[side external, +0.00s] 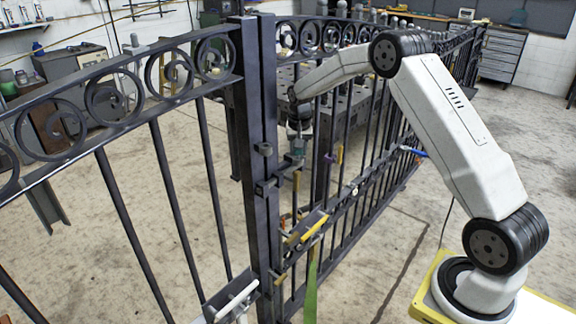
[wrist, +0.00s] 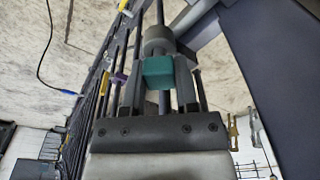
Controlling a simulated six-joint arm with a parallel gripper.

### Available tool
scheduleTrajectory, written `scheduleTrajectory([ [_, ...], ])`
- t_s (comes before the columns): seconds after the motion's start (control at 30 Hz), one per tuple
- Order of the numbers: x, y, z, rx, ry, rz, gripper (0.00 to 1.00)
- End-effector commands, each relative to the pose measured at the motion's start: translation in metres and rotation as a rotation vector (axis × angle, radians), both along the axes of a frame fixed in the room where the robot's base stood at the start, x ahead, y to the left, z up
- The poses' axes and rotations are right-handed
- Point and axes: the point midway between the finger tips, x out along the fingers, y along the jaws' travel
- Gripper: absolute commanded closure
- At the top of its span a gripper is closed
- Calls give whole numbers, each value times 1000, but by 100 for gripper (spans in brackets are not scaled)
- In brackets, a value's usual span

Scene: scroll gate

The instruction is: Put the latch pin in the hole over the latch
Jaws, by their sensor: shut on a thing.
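My gripper (side external: 298,150) points down beside the gate, to the right of the dark gate posts. In the wrist view my gripper (wrist: 158,80) is shut on a teal block (wrist: 158,72), which looks like the head of the latch pin. A grey round collar (wrist: 157,46) shows just beyond the block. The pin's lower end is hard to make out. The latch (side external: 266,186) is a dark fitting across the meeting posts, left of and below my gripper. A small bracket (side external: 264,150) sits on the post above it. The hole itself cannot be made out.
The scrollwork gate leaf (side external: 120,95) fills the left, and a barred fence runs to the back right. A yellow-edged fitting (side external: 305,228) and a green strap (side external: 311,292) are below my gripper. A purple clip (side external: 333,157) and a blue-handled item (side external: 413,151) are on the fence.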

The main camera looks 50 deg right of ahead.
Motion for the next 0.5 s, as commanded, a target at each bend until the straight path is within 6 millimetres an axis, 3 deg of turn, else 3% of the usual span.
scheduleTrajectory([
  [0.43, 0, 0, -5, 0, 0, 0, 100],
  [0.47, 0, 0, -5, 0, 0, 0, 56],
  [0.5, 0, 0, -5, 0, 0, 0, 43],
])
